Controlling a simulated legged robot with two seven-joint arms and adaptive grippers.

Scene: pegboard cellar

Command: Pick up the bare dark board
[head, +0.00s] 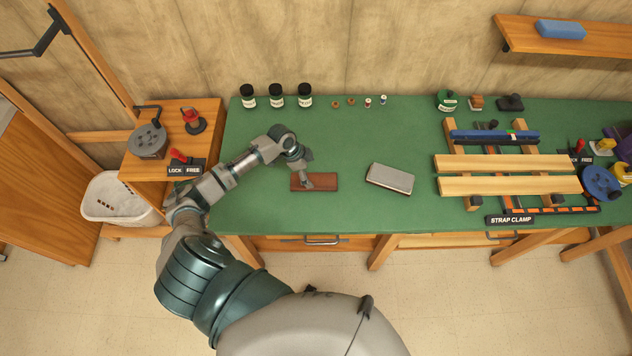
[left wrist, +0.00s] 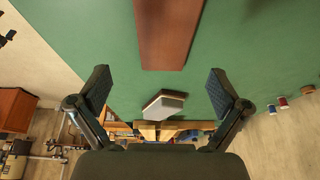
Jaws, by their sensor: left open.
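The bare dark board (head: 323,182) is a plain reddish-brown slab lying flat on the green bench top, left of its middle. It also shows in the left wrist view (left wrist: 168,32), at the top centre, cut by the frame edge. My left gripper (head: 307,180) is over the board in the head view and hides part of its left half. In the left wrist view the fingers of my left gripper (left wrist: 161,85) are wide apart with nothing between them. The gap between fingers and board is hard to judge. My right gripper is not in view.
A grey-topped block (head: 390,179) lies right of the board. Dark-capped jars (head: 276,96) and small spools (head: 367,103) stand at the back. Pale boards in a strap clamp rig (head: 508,185) fill the right side. Green bench top (head: 345,215) is clear around the board.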

